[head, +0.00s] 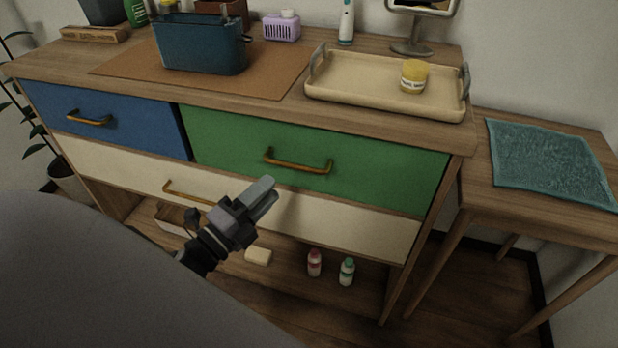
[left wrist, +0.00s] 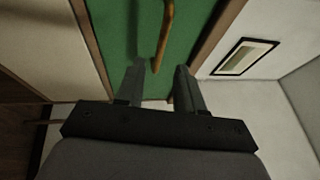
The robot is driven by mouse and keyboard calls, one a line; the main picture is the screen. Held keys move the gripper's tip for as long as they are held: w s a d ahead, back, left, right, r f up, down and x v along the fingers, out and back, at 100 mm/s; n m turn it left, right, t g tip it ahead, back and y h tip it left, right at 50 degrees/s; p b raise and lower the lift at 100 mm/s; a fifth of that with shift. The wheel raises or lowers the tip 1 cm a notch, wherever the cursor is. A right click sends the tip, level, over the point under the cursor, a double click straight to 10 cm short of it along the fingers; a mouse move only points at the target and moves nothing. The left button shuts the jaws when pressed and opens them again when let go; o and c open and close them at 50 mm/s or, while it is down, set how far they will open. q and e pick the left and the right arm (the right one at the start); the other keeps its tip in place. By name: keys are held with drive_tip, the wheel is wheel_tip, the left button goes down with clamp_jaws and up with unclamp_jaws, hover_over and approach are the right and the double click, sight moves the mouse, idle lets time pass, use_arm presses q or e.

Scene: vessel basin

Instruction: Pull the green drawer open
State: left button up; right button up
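The green drawer (head: 375,165) is the right one in the dresser's upper row, and its front looks flush with the frame. Its brass bar handle (head: 298,164) runs across the front. My left gripper (head: 264,192) is in front of the dresser, just below and left of the handle's left end, and looks apart from it. In the left wrist view my left gripper (left wrist: 160,75) is open with nothing held. There the handle (left wrist: 165,35) points down toward the gap between the fingers, against the green front (left wrist: 125,30). My right gripper is not in view.
A cream drawer (head: 340,225) lies below. On top are a teal basket (head: 200,48) and a tray (head: 345,92) with a yellow-lidded jar (head: 413,76). A side table (head: 540,215) stands at right. Bottles (head: 314,263) stand on the lower shelf.

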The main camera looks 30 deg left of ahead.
sight(289, 171)
use_arm(q)
drive_tip(key=shift+x, duration=3.55)
clamp_jaws()
